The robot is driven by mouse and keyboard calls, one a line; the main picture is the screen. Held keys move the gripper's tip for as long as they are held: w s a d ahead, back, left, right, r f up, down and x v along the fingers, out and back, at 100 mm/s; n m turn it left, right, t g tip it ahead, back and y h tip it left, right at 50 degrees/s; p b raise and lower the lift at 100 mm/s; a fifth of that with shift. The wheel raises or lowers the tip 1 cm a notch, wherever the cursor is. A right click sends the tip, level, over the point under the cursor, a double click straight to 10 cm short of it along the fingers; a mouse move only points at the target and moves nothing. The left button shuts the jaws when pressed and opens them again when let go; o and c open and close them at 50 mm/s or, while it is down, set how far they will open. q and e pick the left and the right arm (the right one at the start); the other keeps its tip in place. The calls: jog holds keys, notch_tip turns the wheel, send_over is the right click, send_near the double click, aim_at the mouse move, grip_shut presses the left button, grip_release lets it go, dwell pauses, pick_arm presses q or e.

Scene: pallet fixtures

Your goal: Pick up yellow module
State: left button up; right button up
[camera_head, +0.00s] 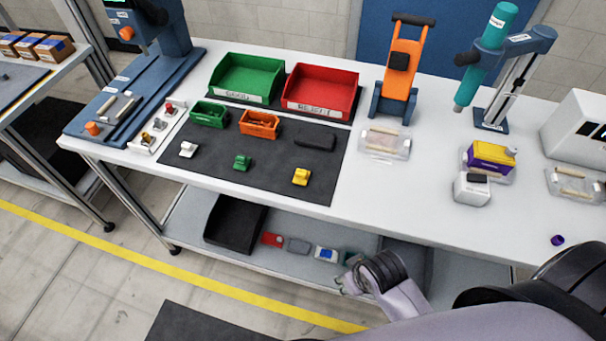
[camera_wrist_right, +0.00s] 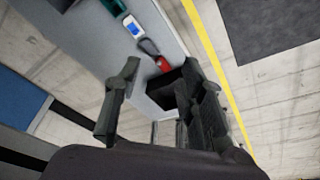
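The yellow module (camera_head: 301,177) is a small block lying on the right part of the black mat (camera_head: 215,170) on the white workbench. A green module (camera_head: 242,162) and a white module (camera_head: 188,149) lie to its left on the same mat. My right gripper (camera_head: 348,280) is in front of the bench's front edge, below and to the right of the yellow module and apart from it. In the right wrist view my right gripper (camera_wrist_right: 160,82) has its fingers spread, with nothing held between them. The yellow module does not show there. My left gripper is not in view.
Green (camera_head: 245,78) and red (camera_head: 320,92) bins stand at the back. Small green (camera_head: 209,114) and orange (camera_head: 260,124) bins are behind the modules. A purple-and-yellow item (camera_head: 489,157) stands at right. The lower shelf holds a black bin (camera_head: 236,223) and several small items.

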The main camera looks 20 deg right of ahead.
jog(key=w+a+r+n+g+y, duration=0.15)
jog(key=w+a+r+n, duration=0.25)
jog(key=w+a+r, duration=0.4)
jog(key=w+a+r+n+t+y, duration=0.15)
jog(key=w+a+r+n, duration=0.35)
jog(key=r, duration=0.6)
jog(key=w+d+r+g+h, duration=0.2)
jog(key=w+d+r, duration=0.25)
jog(key=r, duration=0.35)
jog(key=w+d+r+g+h, duration=0.1)
jog(key=w+d+r, duration=0.35)
jog(key=r, duration=0.35)
jog(key=p, duration=0.3)
send_over(301, 171)
jog(key=f, duration=1.1)
jog(key=shift+d+f, duration=0.35)
jog(key=f, duration=0.1)
jog(key=f+p, duration=0.1)
jog(key=f, duration=0.2)
jog(key=shift+s+a+f, duration=0.1)
jog(key=shift+a+f, duration=0.25)
jog(key=shift+f, duration=0.4)
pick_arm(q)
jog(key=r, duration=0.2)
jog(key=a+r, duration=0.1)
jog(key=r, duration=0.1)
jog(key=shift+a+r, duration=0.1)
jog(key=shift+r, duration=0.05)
